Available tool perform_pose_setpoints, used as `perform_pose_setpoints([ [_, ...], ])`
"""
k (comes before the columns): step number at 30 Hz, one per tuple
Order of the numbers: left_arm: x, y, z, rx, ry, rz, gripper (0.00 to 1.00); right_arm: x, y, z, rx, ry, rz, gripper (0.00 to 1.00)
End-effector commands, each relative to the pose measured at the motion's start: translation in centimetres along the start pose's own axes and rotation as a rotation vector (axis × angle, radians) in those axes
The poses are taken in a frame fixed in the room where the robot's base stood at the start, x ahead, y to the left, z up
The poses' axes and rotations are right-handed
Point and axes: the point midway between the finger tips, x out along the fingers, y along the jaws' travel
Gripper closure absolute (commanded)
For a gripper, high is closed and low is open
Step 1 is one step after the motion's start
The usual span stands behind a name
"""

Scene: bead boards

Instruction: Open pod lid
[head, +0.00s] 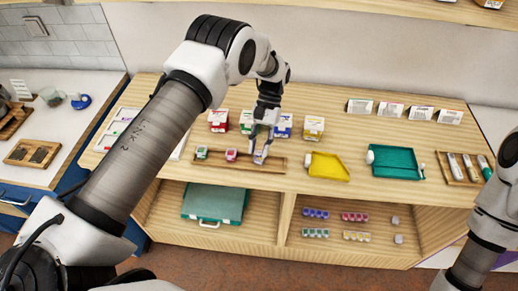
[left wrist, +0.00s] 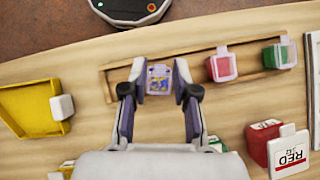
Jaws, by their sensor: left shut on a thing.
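A small clear pod with blue and yellow contents (left wrist: 159,80) sits at one end of a long wooden tray (left wrist: 110,85) on the counter. My left gripper (left wrist: 159,72) is shut on this pod, one finger on each side. In the head view the left gripper (head: 262,150) reaches down to the pod at the tray's right end, and the fingers partly cover it. A red pod (left wrist: 222,67) and a green pod (left wrist: 277,57) stand in the same tray. I cannot tell whether the held pod's lid is open. My right gripper is out of view.
Red (head: 218,120), green (head: 247,121), blue (head: 283,126) and yellow (head: 313,128) boxes stand behind the tray. A yellow scoop tray (head: 328,166) and a teal tray (head: 394,161) lie to the right. Shelves below hold a teal case (head: 213,204) and small bead containers.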

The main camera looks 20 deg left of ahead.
Motion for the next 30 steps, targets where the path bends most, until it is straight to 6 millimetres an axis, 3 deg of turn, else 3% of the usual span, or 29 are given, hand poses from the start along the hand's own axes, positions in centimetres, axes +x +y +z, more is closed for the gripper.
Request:
perform_pose_setpoints([
  [8, 0.0, 0.0, 0.0, 0.0, -0.001, 0.0, 1.0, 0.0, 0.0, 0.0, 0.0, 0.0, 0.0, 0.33],
  [9, 0.0, 0.0, 0.0, 0.0, -0.001, 0.0, 0.61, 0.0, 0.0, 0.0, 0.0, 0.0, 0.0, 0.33],
  [20, -0.3, 0.0, 0.0, 0.0, 0.001, 0.0, 0.61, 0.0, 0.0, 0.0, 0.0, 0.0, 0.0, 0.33],
  [23, -1.6, 0.0, -0.1, 0.0, 0.003, 0.001, 0.61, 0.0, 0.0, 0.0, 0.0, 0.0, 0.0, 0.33],
  [30, -7.7, 0.0, -0.2, -0.001, 0.004, 0.001, 0.61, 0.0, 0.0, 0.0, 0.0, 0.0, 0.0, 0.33],
])
